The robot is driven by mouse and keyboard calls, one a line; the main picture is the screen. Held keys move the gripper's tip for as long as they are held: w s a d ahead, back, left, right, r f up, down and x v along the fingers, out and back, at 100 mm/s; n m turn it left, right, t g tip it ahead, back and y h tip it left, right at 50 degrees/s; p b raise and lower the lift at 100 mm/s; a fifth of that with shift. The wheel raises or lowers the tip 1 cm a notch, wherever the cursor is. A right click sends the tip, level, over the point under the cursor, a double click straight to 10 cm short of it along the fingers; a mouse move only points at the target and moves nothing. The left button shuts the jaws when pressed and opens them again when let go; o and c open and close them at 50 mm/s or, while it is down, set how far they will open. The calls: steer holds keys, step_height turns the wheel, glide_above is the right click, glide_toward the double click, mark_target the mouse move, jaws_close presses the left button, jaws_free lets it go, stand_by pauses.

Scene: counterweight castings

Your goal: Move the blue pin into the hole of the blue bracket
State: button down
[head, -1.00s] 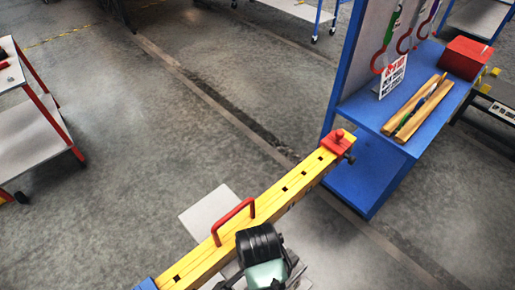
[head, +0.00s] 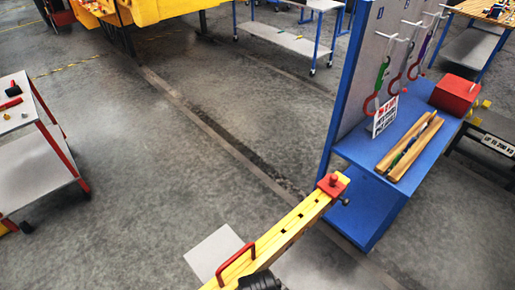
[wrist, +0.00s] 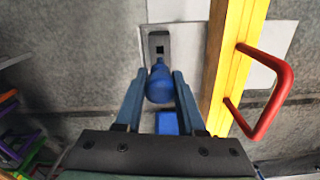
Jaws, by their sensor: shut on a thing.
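The blue pin (wrist: 160,84) is between the two fingers of my gripper (wrist: 159,74) in the wrist view, and the gripper is shut on it. The pin's narrow end points up the picture, near a grey plate with a dark square hole (wrist: 159,38). I cannot tell whether pin and plate touch. A blue block (wrist: 167,124) shows below the pin between the fingers; it may be the blue bracket, but its hole is not visible.
A yellow beam (head: 290,226) with a red handle (head: 236,262) and a red end piece (head: 332,184) runs close to the right of my gripper. The handle (wrist: 285,85) stands out in the wrist view. A blue shelf unit (head: 360,205) stands right, a cart (head: 38,150) left.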

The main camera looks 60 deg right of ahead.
steer(key=shift+r+p, duration=1.75)
steer(key=shift+r, duration=1.45)
steer(key=shift+f, duration=0.1)
